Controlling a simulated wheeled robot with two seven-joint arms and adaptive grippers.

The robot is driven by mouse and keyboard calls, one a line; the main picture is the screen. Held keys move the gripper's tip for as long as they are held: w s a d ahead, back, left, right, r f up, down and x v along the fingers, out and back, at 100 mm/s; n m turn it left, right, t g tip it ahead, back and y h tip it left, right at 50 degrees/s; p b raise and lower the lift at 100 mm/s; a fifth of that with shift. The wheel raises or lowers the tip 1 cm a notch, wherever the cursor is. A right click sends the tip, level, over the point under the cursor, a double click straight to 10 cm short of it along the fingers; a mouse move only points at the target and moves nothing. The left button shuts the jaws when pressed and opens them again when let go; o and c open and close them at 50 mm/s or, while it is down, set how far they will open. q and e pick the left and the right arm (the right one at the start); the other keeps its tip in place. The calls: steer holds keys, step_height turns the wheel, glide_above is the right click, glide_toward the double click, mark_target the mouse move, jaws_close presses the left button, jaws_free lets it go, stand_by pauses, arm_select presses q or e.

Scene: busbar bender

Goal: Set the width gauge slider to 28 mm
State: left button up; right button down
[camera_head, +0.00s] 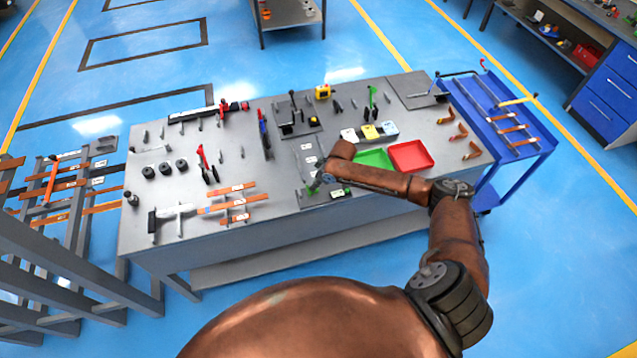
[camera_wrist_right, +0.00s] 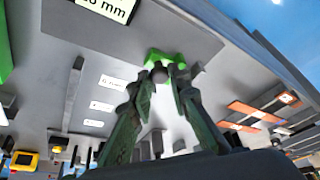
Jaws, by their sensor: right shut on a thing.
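The width gauge is a grey plate with small white labels (camera_head: 308,147) on the bench. In the right wrist view its labels (camera_wrist_right: 112,82) show beside the fingers, too blurred to read surely. My right gripper (camera_wrist_right: 164,80) is shut on the green slider (camera_wrist_right: 176,58) of the gauge, with its fingertips on a small grey knob. In the head view my right gripper (camera_head: 318,184) is at the gauge's near end, partly hidden by my arm. A card with a number in mm (camera_wrist_right: 103,8) shows cut off; its first digit is unclear. My left gripper is not in view.
A green tray (camera_head: 373,158) and a red tray (camera_head: 411,156) lie right of the gauge. Copper bars (camera_head: 232,205), black cylinders (camera_head: 165,168) and red-handled pliers (camera_head: 205,160) lie to the left. A blue cart (camera_head: 545,143) stands against the bench's right end.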

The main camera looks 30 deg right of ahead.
steer(key=c, duration=1.8)
jaws_free()
steer(key=v, duration=1.2)
